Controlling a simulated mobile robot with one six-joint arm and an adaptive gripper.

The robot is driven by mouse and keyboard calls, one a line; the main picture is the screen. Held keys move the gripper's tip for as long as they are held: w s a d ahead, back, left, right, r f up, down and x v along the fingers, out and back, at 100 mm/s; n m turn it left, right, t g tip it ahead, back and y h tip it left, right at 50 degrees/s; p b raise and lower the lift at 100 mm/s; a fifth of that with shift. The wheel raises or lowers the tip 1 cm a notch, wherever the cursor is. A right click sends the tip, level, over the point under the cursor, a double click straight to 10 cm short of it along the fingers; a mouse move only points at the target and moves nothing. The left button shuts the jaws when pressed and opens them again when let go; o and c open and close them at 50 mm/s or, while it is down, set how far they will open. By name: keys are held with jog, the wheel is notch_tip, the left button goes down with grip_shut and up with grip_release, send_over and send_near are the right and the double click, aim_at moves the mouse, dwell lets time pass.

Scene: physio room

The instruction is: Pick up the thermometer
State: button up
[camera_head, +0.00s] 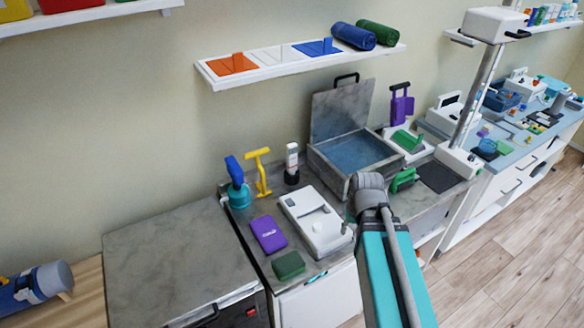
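I cannot make out for certain which item is the thermometer. On the grey counter (252,255), a blue upright tool with a teal base (238,185) stands at the back left. A yellow T-shaped tool (260,172) stands beside it, and a white bottle with a black base (292,163) stands to its right. A white device with a small screen (314,222) lies in the middle. My arm rises from the bottom in front of the counter's right part. The fingers of my gripper do not show.
A purple box (268,233) and a dark green block (289,265) lie at the counter's front left. An open grey box with blue inside (352,152) stands at the back. A green-handled item (403,180) lies right of my arm. A grey-topped cabinet (175,262) at left is bare.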

jog(key=o, duration=0.6)
jog(key=w+a+n+t, duration=0.1)
jog(key=w, duration=0.1)
jog(key=w+a+f+t+y+b, duration=0.1)
jog(key=w+a, duration=0.1)
jog(key=w, duration=0.1)
jog(key=w+a+n+y+b, duration=0.1)
jog(key=w+a, duration=0.1)
jog(key=w, duration=0.1)
jog(key=shift+w+f+n+t, duration=0.15)
jog(key=shift+w+n+t, duration=0.15)
jog(key=shift+t, duration=0.1)
jog(key=n+t+y+b, duration=0.3)
jog(key=t+y+b, duration=0.25)
jog(key=t, duration=0.35)
send_near(293, 150)
jog(key=shift+s+d+r+h, duration=0.2)
jog(key=shift+s+r+h, duration=0.1)
jog(key=shift+s, duration=0.15)
jog(key=shift+s+d+r+h, duration=0.15)
jog(key=shift+s+d+r, duration=0.05)
jog(key=shift+s+r, duration=0.2)
jog(key=shift+f, duration=0.1)
